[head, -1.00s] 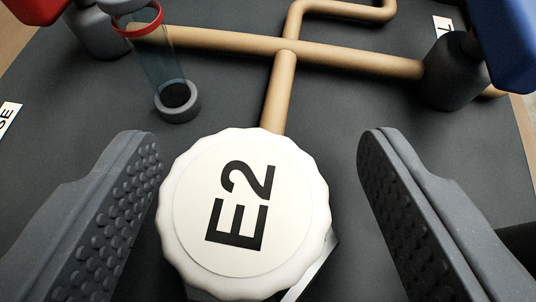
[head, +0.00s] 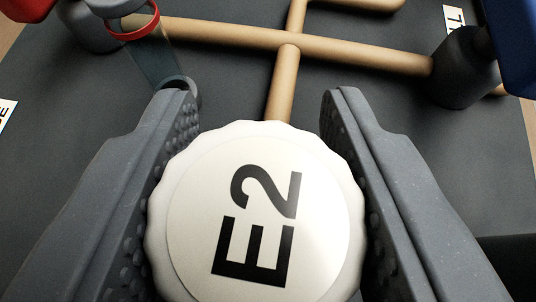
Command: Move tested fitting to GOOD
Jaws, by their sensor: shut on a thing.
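A white round fitting with a scalloped rim, marked E2 (head: 258,225), fills the lower middle of the head view. My gripper (head: 262,125) is shut on it, with one dark grey studded finger pressed against each side. The fitting's underside and whatever is below it are hidden. A tan pipe (head: 283,85) runs up from behind the fitting. No GOOD mark is readable in this view.
Tan crossing pipes (head: 350,52) lie on the dark mat beyond. A clear tube with a red ring (head: 140,28) stands at upper left. A dark valve body (head: 465,68) with a blue part (head: 515,45) is at upper right. Partly cut-off labels (head: 5,118) show at the edges.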

